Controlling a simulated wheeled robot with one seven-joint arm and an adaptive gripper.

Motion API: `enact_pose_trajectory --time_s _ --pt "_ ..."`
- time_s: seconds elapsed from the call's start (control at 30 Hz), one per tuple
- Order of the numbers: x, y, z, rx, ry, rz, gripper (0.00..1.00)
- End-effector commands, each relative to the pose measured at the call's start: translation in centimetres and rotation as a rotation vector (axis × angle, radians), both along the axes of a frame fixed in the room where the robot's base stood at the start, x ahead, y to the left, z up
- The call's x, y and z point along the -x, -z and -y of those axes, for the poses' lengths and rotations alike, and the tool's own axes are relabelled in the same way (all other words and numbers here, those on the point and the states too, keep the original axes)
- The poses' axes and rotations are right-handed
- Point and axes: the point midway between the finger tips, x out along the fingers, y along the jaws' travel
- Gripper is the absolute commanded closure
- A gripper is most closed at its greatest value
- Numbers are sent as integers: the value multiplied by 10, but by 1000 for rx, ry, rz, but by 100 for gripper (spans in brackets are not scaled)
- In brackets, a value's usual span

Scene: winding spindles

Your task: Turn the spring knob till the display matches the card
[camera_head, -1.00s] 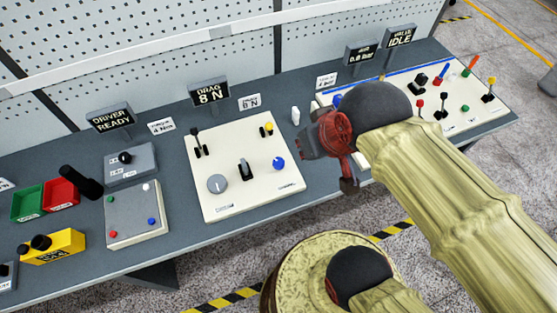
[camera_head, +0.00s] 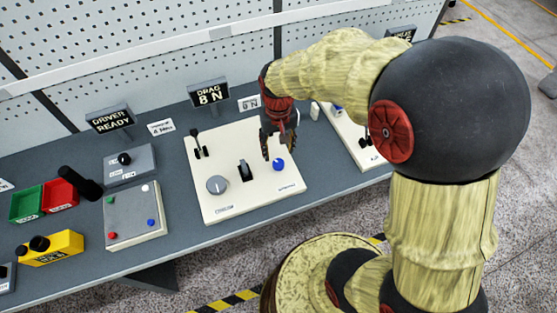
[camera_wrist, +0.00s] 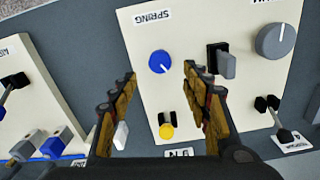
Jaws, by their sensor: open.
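The spring knob (camera_head: 279,164) is a round blue dial with a white pointer line, on the right side of the cream panel (camera_head: 215,200). In the wrist view the blue knob (camera_wrist: 161,62) sits below the SPRING label (camera_wrist: 152,17). My gripper (camera_head: 279,152) is open above the panel, close to the knob. In the wrist view its fingers (camera_wrist: 160,72) stand apart with the knob between their tips; I cannot tell whether they touch it. The display (camera_head: 208,93) reads DRAG 8 N. The card (camera_head: 248,104) beside it ends in N; its number is too small to read surely.
A yellow knob (camera_wrist: 166,131) lies between the fingers, nearer my palm. Another panel (camera_head: 355,135) stands to the right, largely hidden by my arm.

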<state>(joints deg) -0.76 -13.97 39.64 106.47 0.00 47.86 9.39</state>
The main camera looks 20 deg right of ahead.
Motion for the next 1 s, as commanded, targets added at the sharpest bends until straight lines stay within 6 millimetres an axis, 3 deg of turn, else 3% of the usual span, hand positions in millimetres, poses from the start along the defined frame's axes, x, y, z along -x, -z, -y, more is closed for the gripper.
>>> enact_pose_trajectory --time_s 0.3,0.5,0.87,1.0 --pt "1 49 0 0 -1 -4 52" --pt "1 68 0 0 -1 -1 52" --pt "1 73 0 0 -1 0 52" --pt "1 73 0 0 -1 0 60"
